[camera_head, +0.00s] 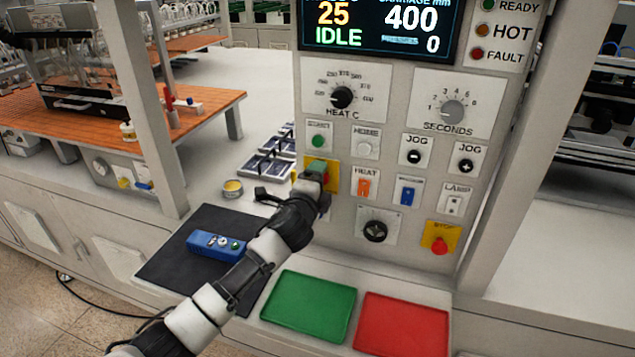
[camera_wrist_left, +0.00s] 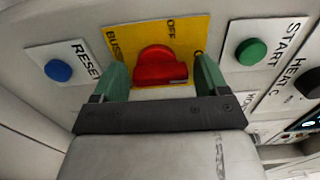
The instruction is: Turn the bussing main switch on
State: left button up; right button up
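The bussing main switch is a red knob (camera_wrist_left: 160,66) on a yellow plate (camera_wrist_left: 120,42) with black lettering, including "OFF". In the head view the yellow plate (camera_head: 333,184) shows on the control panel, mostly hidden behind my left gripper. My left gripper (camera_wrist_left: 162,82) is at the switch, with one green finger on each side of the red knob. Small gaps show between fingers and knob, so it looks open around it. The head view also shows this gripper (camera_head: 318,172) at the panel. The knob's exact setting is hard to tell. My right gripper is not in view.
Near the switch are the green start button (camera_wrist_left: 251,51), blue reset button (camera_wrist_left: 58,70), orange heat switch (camera_head: 364,186) and red stop button (camera_head: 439,245). Green (camera_head: 310,306) and red (camera_head: 403,325) trays lie below the panel.

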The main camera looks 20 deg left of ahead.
pick_arm(q)
jog(key=shift+o, duration=0.6)
jog(key=s+b, duration=0.2)
jog(key=s, duration=0.8)
jog(key=shift+s+a+b, duration=0.2)
jog(key=shift+s+b, duration=0.1)
jog(key=shift+s, duration=0.1)
jog(key=shift+f, duration=0.1)
